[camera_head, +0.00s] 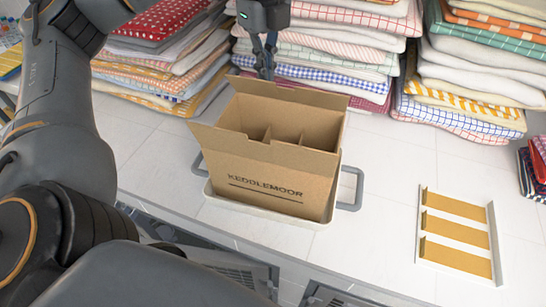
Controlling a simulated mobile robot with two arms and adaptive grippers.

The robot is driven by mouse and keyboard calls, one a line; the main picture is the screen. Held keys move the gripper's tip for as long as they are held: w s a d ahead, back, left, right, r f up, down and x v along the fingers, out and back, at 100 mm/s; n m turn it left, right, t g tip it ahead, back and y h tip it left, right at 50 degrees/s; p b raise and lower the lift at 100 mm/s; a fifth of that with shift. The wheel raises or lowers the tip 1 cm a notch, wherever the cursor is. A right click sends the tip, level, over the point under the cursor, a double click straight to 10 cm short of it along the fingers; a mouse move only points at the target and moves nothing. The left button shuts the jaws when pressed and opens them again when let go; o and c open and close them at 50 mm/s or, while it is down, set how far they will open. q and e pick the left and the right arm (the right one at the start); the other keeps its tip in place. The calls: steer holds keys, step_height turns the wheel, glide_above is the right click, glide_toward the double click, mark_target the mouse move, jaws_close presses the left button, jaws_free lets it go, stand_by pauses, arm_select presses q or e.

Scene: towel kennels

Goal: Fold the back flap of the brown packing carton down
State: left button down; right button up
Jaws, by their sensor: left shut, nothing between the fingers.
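The brown packing carton (268,184), marked "KEDDLEMOOR", stands open on a pale tray on the counter. Its back flap (290,92) is raised along the far edge and leans outward. The front flap (255,149) also stands up and leans outward. Dividers (287,130) show inside. My left gripper (266,72) points down just behind the back flap, near its left half. Its fingers are shut with nothing between them; whether they touch the flap I cannot tell. My right gripper is not in view.
Folded towel stacks line the back, at left (165,55), behind the carton (340,50) and at right (470,80). The tray has grey handles (352,188). A white rack with yellow strips (457,236) lies right. White counter between is clear.

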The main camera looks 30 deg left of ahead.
arm_select(q)
steer(key=shift+s+d+b, duration=0.25)
steer(key=shift+s, duration=0.4)
steer(key=shift+s+d+b, duration=0.2)
steer(key=shift+s, duration=0.45)
steer(key=shift+f, duration=0.15)
steer(key=shift+f+b, duration=2.15)
steer(key=shift+f, duration=0.2)
steer(key=shift+r, duration=0.15)
steer(key=shift+r, duration=0.15)
steer(key=shift+r+p, duration=3)
steer(key=shift+r, duration=0.85)
